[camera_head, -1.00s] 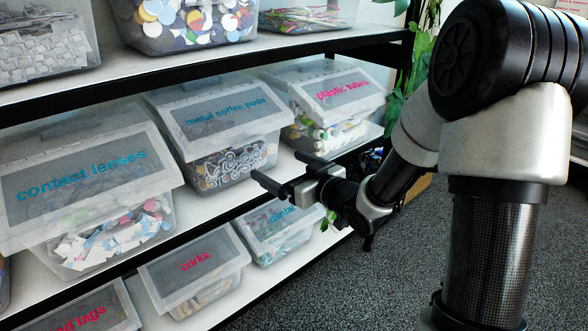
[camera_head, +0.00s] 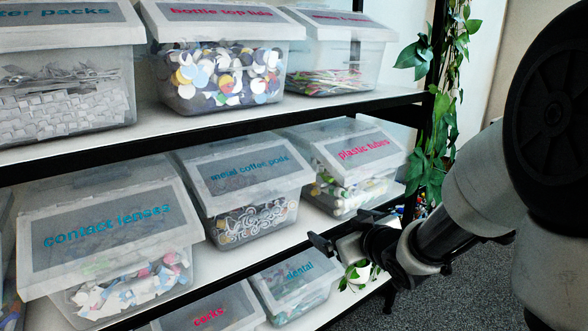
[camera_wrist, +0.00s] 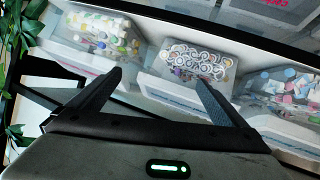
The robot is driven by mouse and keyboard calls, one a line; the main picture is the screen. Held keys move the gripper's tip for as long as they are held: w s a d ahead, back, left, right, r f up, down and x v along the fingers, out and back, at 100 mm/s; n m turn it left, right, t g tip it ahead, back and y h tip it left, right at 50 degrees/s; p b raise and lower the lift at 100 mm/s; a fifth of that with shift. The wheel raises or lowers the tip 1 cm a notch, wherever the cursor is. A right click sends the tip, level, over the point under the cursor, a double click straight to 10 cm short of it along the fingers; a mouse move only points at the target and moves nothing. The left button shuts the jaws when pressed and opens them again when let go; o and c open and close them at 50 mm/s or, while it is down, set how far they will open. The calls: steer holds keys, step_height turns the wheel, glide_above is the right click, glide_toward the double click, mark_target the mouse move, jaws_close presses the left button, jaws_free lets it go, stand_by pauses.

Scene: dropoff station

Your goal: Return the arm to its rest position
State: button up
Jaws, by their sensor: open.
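My gripper (camera_head: 340,228) is open and empty. In the head view it is in front of the middle shelf, near the metal coffee pods bin (camera_head: 245,195) and the plastic tubes bin (camera_head: 350,165), and above the dental bin (camera_head: 295,285). In the wrist view its two dark fingers (camera_wrist: 158,85) are spread wide with nothing between them. Beyond them the coffee pods bin (camera_wrist: 197,62) shows its patterned contents. My arm reaches in from the right side of the head view.
A black-framed shelf (camera_head: 330,109) holds several labelled clear bins, including contact lenses (camera_head: 110,245), bottle top lids (camera_head: 222,60) and corks (camera_head: 210,315). Green leaves (camera_head: 435,130) hang at the shelf's right end. Grey carpet (camera_head: 460,295) is open at lower right.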

steer(key=s+d+r+m+g+h, duration=0.1)
steer(key=s+d+r+m+h, duration=0.1)
steer(key=s+d+r+h, duration=0.3)
steer(key=s+a+m+g+y, duration=0.1)
steer(key=s+a+m+g, duration=0.15)
steer(key=s, duration=0.95)
steer(key=s+a+m+g, duration=0.1)
steer(key=s+g, duration=0.3)
steer(key=s, duration=0.7)
step_height(320, 180, up, 23)
steer(key=p, duration=2.2)
steer(key=shift+w, duration=0.15)
steer(key=shift+d+f, duration=0.1)
